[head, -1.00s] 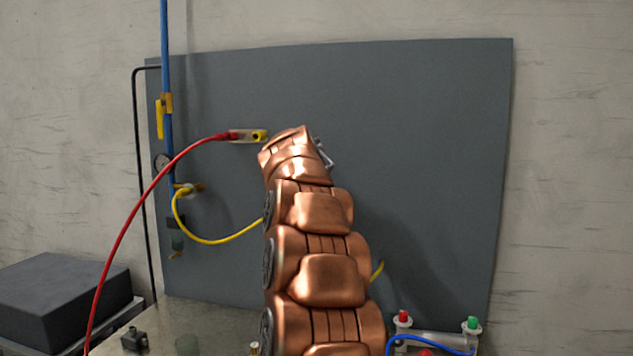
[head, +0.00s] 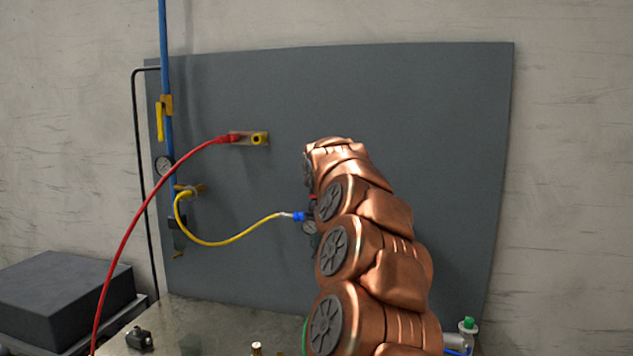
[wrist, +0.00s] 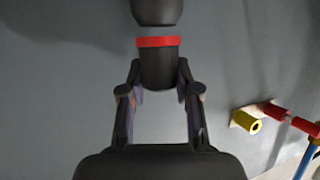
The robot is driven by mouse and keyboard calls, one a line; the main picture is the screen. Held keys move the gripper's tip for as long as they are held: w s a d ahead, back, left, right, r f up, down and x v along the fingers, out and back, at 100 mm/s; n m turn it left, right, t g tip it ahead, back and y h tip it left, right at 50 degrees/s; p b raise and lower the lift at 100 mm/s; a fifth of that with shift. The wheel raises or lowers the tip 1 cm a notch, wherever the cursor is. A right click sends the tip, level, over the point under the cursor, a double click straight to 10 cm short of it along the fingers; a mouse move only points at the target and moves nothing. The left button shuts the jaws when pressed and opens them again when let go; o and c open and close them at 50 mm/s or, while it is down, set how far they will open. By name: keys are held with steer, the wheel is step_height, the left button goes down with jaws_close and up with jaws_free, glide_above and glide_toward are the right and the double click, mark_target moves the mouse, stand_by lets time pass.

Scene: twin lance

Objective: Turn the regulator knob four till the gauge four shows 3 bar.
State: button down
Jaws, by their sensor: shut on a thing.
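In the wrist view my gripper (wrist: 160,92) is shut on the black regulator knob (wrist: 158,68), with one finger on each side of its end. In the head view my arm hides my gripper and most of the regulator. A bit of red and a small round gauge (head: 310,227) show just left of my arm, beside the blue end of the yellow hose. Its dial is too small to read, and I see no number marking it as four.
A blue pipe (head: 165,80) with a yellow valve handle and another gauge (head: 164,167) stands at the left of the grey panel (head: 440,150). A red hose (head: 128,220) and the yellow hose (head: 228,242) arc left of my arm. The panel's right side is clear.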

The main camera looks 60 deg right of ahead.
steer(key=c, duration=0.8)
jaws_free()
steer(key=shift+s+r, duration=0.1)
steer(key=v, duration=1.2)
